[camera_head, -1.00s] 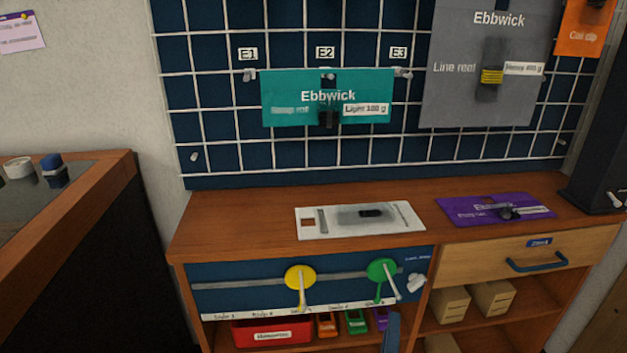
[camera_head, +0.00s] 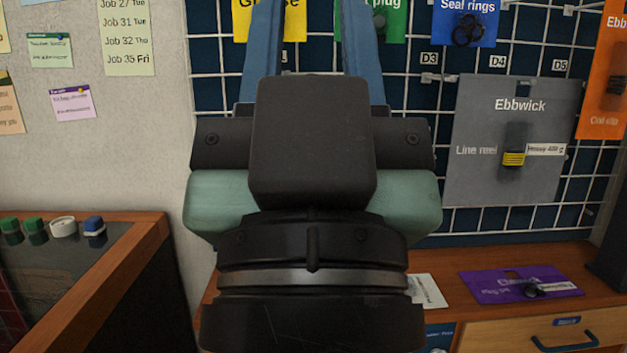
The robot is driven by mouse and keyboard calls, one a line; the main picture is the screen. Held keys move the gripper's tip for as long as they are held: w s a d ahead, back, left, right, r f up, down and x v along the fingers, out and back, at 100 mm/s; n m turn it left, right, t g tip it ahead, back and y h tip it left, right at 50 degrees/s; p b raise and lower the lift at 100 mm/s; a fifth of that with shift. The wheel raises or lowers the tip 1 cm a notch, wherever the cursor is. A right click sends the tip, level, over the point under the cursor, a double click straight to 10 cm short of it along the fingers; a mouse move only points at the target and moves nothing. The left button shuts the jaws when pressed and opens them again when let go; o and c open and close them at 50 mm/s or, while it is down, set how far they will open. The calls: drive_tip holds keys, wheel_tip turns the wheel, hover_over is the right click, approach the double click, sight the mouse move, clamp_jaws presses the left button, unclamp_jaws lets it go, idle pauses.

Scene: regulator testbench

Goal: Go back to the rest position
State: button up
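My gripper (camera_head: 312,22) fills the middle of the camera_head view, pointing up. Its two blue fingers stand well apart, with the pegboard and hanging cards showing between them. I see nothing held between the fingers, but their tips run to the top edge. The dark gripper body and wrist hide the middle of the pegboard and much of the bench. The teal card seen earlier at E2 is not visible; that spot is behind my gripper.
A grey card (camera_head: 487,185) hangs right of my gripper on the pegboard (camera_head: 455,222). A purple card (camera_head: 480,290) and partly hidden white card (camera_head: 428,292) lie on the bench (camera_head: 445,262). A side table (camera_head: 140,245) stands left.

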wheel_tip(320, 180, up, 30)
drive_tip(key=p, duration=2.7)
drive_tip(key=shift+p, duration=0.4)
drive_tip(key=shift+f, duration=0.1)
